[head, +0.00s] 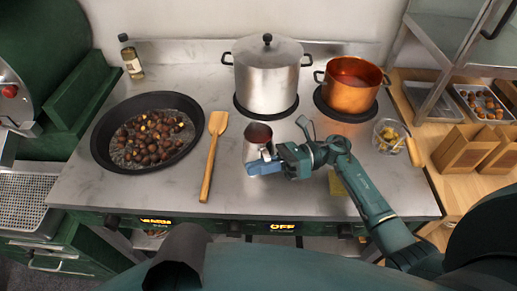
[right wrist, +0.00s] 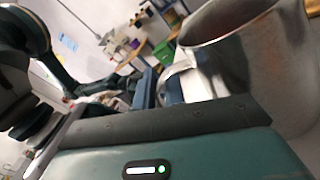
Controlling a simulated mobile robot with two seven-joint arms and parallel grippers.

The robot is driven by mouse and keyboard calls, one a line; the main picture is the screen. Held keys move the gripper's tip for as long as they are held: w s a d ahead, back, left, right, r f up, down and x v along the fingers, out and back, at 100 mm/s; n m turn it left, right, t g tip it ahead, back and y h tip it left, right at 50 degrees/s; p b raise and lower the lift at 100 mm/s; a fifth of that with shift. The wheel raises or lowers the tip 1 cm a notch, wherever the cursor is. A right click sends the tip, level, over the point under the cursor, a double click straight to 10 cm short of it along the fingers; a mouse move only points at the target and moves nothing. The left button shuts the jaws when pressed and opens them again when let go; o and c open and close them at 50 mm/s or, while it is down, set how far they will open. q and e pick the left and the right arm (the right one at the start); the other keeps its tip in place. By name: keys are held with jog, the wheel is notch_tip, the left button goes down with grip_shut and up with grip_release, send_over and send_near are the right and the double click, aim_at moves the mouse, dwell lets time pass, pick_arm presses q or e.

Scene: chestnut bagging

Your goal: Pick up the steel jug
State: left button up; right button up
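The steel jug (head: 257,135) stands on the steel worktop in front of the large pot, with its dark reddish inside visible from above. In the right wrist view the jug (right wrist: 232,62) is large and close, its rim at upper right. My right gripper (head: 262,166) is at the near side of the jug, its blue fingers beside the jug's handle (right wrist: 180,72). The fingers are close around the handle, but whether they are shut on it cannot be made out. The gripper hides the jug's lower near side. My left gripper is not in view.
A wooden spatula (head: 212,155) and a pan of chestnuts (head: 98,150) lie to the left. A steel pot (head: 268,78) and a copper pot (head: 350,92) stand behind. Bare worktop lies between spatula and jug.

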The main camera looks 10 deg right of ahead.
grip_shut()
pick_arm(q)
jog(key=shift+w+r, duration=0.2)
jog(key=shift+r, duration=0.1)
pick_arm(e)
jog(key=shift+r, duration=0.1)
